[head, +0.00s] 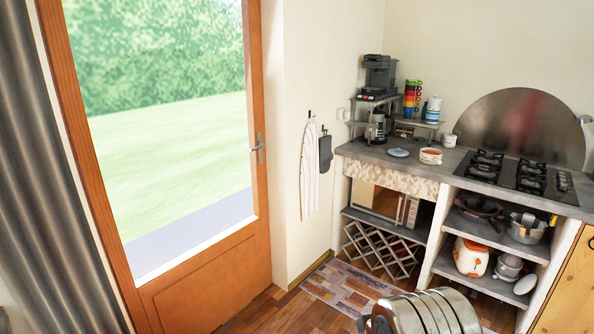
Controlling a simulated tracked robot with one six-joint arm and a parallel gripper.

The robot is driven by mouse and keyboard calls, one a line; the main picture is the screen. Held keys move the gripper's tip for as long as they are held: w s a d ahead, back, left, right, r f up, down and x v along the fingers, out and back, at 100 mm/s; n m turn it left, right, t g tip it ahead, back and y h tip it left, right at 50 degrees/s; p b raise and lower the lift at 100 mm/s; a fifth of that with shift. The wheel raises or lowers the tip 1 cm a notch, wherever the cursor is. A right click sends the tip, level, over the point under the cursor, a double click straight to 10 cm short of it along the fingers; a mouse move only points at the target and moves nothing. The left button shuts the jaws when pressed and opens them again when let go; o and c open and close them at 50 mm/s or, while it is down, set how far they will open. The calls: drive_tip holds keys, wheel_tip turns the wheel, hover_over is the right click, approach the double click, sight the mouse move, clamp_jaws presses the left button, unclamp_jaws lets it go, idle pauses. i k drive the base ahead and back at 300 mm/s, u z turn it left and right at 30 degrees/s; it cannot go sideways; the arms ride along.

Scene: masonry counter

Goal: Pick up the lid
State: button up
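A small pale blue-grey disc (398,152), which looks like a lid lying flat, is on the grey counter (462,163) near its left end. Just right of it, apart from it, stands a low cream pot (431,156) with an orange-brown rim. The disc is small in the picture, so its handle is hard to make out. I cannot clearly make out my gripper in the head view. Nothing is seen touching the disc.
A small shelf (428,123) with stacked coloured cups stands behind the disc, beside a coffee machine (379,75). A black gas hob (510,172) is to the right. A patterned mat (347,288) lies on the floor. Ribbed metal (432,312) fills the bottom foreground.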

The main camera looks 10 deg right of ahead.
sight(398, 152)
drive_tip(key=z, duration=0.4)
drive_tip(key=i, duration=0.75)
drive_tip(key=z, duration=0.5)
drive_tip(key=i, duration=0.55)
drive_tip(key=z, duration=0.25)
